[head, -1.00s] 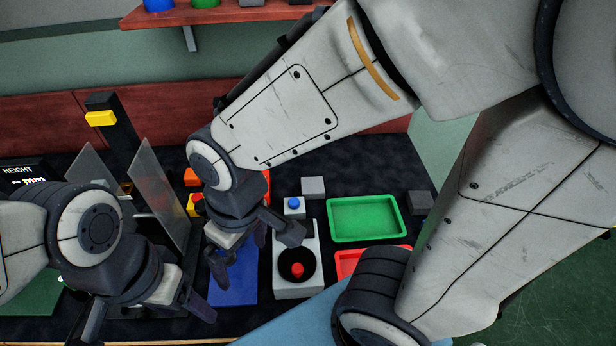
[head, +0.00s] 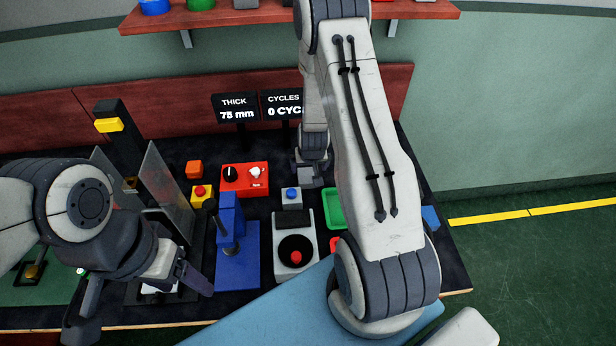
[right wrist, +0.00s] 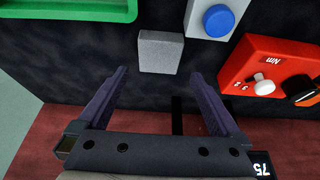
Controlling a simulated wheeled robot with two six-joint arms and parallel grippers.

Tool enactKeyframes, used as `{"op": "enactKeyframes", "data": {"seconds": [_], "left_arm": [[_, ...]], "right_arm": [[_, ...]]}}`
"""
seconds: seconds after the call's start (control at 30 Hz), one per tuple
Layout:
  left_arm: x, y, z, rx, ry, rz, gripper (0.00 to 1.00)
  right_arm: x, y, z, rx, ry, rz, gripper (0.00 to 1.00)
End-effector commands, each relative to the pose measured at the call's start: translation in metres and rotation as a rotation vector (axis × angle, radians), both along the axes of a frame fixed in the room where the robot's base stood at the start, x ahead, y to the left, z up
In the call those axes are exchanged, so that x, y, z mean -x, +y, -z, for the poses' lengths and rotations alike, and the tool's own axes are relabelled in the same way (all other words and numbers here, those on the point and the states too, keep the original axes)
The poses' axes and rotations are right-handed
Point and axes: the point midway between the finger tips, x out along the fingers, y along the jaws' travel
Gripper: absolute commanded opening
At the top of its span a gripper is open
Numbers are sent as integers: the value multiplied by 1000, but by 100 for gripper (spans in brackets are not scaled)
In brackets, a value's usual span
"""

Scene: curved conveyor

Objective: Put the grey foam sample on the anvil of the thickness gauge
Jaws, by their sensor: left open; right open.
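The grey foam sample (right wrist: 160,52), a small light grey block, lies on the dark table in the right wrist view. My right gripper (right wrist: 158,74) is open and empty, its fingertips just short of the block and on either side of its line. In the head view my right gripper (head: 311,160) is mostly hidden behind my arm at the back of the table. The blue thickness gauge (head: 237,265) stands mid-table, its upright over a flat base; the anvil is hard to make out. Its display (head: 236,107) reads 75 mm. My left gripper (head: 142,310) is open at front left.
A white block with a blue button (head: 291,197) and a red box with knobs (head: 245,180) stand near the gauge. A grey unit with a red button (head: 296,272) is to its right. A green tray (right wrist: 70,8) lies beside the sample. A height stand (head: 122,145) is left.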

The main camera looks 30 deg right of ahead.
Motion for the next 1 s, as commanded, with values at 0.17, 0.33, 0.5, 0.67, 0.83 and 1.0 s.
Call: {"op": "enactKeyframes", "data": {"seconds": [0.17,0.33,0.5,0.67,0.83,1.0], "left_arm": [[0,0,-3,0,0,0,68],[0,0,-6,0,0,0,68],[0,0,-16,0,0,0,68],[0,0,-18,0,0,0,68],[0,0,-18,0,0,0,68],[0,0,-17,0,0,0,68]], "right_arm": [[-7,-2,18,-1,1,-1,100],[-10,-4,27,-1,1,-2,100],[-14,-8,47,-1,3,-2,100],[-21,-11,65,-1,1,-2,100],[-23,-12,70,0,0,-2,100],[-23,-12,69,0,0,-2,88]]}}
